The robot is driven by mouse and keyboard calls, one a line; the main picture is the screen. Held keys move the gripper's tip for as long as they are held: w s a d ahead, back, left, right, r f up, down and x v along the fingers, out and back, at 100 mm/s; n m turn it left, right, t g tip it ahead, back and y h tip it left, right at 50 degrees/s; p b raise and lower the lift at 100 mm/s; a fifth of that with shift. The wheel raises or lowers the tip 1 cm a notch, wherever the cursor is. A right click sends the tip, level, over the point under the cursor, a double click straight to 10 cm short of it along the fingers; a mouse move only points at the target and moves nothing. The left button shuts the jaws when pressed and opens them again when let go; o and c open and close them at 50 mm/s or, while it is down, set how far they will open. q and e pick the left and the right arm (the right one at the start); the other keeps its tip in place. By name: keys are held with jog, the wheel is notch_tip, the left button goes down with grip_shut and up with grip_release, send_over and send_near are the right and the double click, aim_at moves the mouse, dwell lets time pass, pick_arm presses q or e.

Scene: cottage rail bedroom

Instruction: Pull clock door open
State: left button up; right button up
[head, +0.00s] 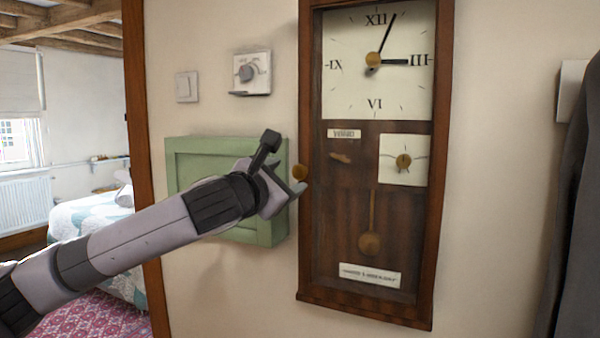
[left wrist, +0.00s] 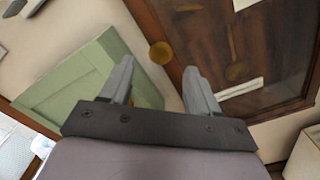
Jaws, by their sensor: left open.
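A tall wooden wall clock (head: 305,240) with a dark brown frame hangs right of centre in the head view. Its door looks closed, with the dial, a pendulum (head: 369,243) and small labels inside. A round brass knob (head: 300,172) sits at the door's left edge. My left gripper (head: 291,186) is open and empty at the knob. In the left wrist view the knob (left wrist: 161,53) shows just beyond and between the spread fingertips (left wrist: 160,75), with no clear contact. My right gripper is out of view.
A green wall cabinet (head: 225,150) is behind my left gripper, left of the clock. A thermostat dial (head: 249,73) and a light switch (head: 186,87) are above it. A dark hanging garment (head: 578,210) is at the right. Bare wall lies between clock and garment.

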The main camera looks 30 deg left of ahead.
aim_at(298, 172)
pick_arm(q)
jog(key=shift+w+a+p, duration=0.15)
jog(key=shift+w+p, duration=0.3)
jog(key=shift+w, duration=2.55)
grip_shut()
